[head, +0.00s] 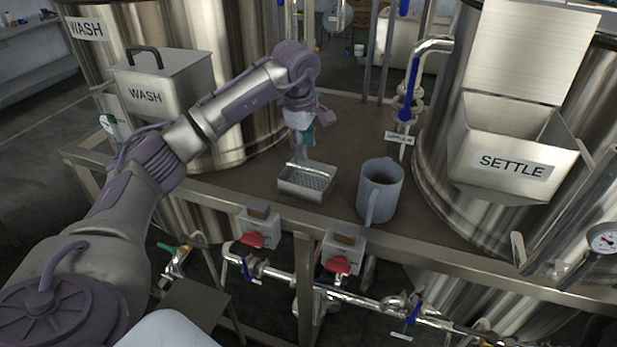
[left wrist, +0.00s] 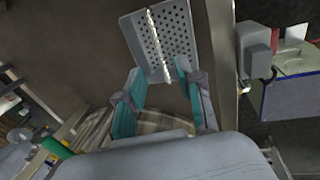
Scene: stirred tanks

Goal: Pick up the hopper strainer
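The hopper strainer (head: 307,183) is a small rectangular metal tray with a perforated bottom. It sits on the brown platform between the tanks, left of a grey mug. In the left wrist view the strainer (left wrist: 178,35) lies just beyond my fingertips, with a bright thin bar running along its middle. My left gripper (head: 302,150) reaches down from above at the strainer's back edge. Its teal fingers (left wrist: 160,72) are apart, with the near end of the bar roughly between them. I cannot tell whether they touch it. My right gripper is not in view.
A grey mug (head: 380,190) stands close to the strainer's right. The WASH tank (head: 235,90) with its lidded hopper is at left. The open SETTLE hopper (head: 505,155) is at right. Red-handled valve boxes (head: 259,228) line the platform's front edge.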

